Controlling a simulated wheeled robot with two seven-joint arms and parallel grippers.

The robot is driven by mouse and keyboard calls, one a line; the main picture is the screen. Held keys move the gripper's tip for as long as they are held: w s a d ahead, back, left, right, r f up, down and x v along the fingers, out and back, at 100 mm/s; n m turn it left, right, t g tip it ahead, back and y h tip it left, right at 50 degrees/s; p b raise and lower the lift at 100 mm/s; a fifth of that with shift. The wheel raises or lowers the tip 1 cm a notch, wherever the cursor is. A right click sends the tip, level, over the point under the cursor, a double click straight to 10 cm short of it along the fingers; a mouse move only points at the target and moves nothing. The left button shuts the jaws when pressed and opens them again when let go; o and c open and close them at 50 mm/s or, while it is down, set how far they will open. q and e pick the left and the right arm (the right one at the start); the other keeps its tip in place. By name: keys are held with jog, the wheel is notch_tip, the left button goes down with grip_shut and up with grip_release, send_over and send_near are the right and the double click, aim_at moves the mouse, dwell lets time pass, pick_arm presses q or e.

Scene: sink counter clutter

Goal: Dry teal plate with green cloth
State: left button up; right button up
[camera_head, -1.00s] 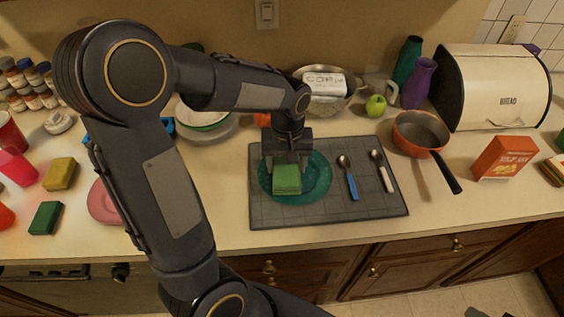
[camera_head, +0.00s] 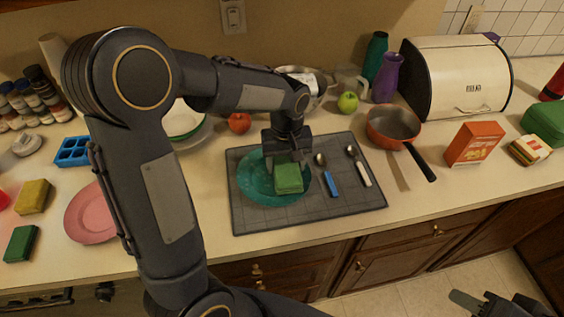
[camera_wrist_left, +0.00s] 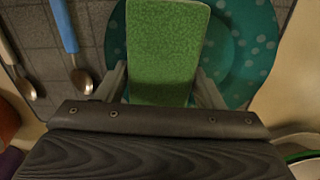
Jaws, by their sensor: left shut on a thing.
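The teal plate (camera_head: 258,186) lies on a grey drying mat (camera_head: 253,219). It also shows in the left wrist view (camera_wrist_left: 240,55), with pale round spots on its surface. My left gripper (camera_head: 287,162) points down over the plate's right part. It is shut on the green cloth (camera_head: 289,180), a folded block that lies over the plate near its right rim. The cloth fills the space between the fingers in the left wrist view (camera_wrist_left: 165,50). Whether it presses on the plate is hard to tell. My right gripper (camera_head: 497,303) shows partly at the bottom right, away from the counter.
A blue-handled spoon (camera_head: 331,182) and a white-handled spoon (camera_head: 362,173) lie on the mat right of the plate. An orange pan (camera_head: 393,126) stands beyond them. A pink plate (camera_head: 92,213) lies left, partly behind my arm. The counter front right of the mat is clear.

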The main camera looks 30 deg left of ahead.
pick_arm(q)
notch_tip(320, 180, up, 6)
jog(key=p, duration=0.5)
dwell(0.4)
jog(key=shift+r+p, duration=1.2)
jog(key=shift+r, duration=0.35)
jog(key=shift+f, duration=0.2)
notch_tip(320, 180, down, 8)
jog(key=b, duration=0.6)
jog(key=shift+w+d+f+b, duration=0.1)
jog(key=shift+b, duration=0.3)
jog(key=shift+f, duration=0.25)
